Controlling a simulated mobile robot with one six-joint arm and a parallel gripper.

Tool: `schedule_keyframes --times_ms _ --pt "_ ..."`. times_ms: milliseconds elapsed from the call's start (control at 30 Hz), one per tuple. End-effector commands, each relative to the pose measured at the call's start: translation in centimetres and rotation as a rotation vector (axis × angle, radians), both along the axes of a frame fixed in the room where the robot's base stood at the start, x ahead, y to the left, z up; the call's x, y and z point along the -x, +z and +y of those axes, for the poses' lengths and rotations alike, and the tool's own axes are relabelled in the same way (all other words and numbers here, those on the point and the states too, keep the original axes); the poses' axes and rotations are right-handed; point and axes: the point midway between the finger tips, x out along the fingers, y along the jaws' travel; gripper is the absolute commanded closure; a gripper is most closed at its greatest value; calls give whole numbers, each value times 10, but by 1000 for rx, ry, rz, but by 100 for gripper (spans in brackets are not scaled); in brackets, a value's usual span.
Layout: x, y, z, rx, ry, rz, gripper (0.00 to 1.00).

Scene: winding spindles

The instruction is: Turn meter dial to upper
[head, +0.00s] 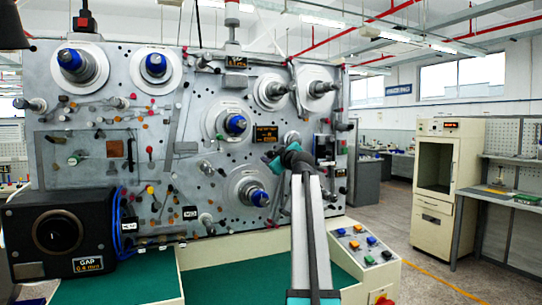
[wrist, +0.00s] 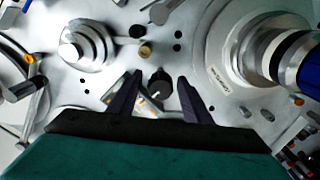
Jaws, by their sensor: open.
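A small black dial (wrist: 160,86) with a short white mark on its face shows in the wrist view. I take it to be the meter dial. The white mark sits low on its face; its exact direction is hard to tell. My gripper (wrist: 158,79) is open, with one dark finger on each side of the dial and a gap to both. Contact is not visible. In the head view my gripper (head: 277,158) is up at the machine's panel, right of centre, and the arm hides the dial there. An orange-lit display (head: 266,133) is just above-left of my gripper.
The wrist view shows a silver stepped spindle (wrist: 88,46) on the left, a large blue-capped spindle (wrist: 290,58) on the right and a brass knob (wrist: 145,49) above the dial. In the head view, a button console (head: 364,246) and green deck (head: 120,288) lie below the grey panel.

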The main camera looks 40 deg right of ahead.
Motion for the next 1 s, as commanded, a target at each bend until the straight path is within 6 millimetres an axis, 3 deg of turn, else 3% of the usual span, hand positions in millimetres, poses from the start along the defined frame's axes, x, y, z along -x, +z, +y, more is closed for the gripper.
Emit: schedule_keyframes --times_ms 333,600,1000 --pt "-3 0 0 0 1 1 55" --pt "-3 0 0 0 1 0 96" --pt "-3 -1 0 -46 1 -19 96"
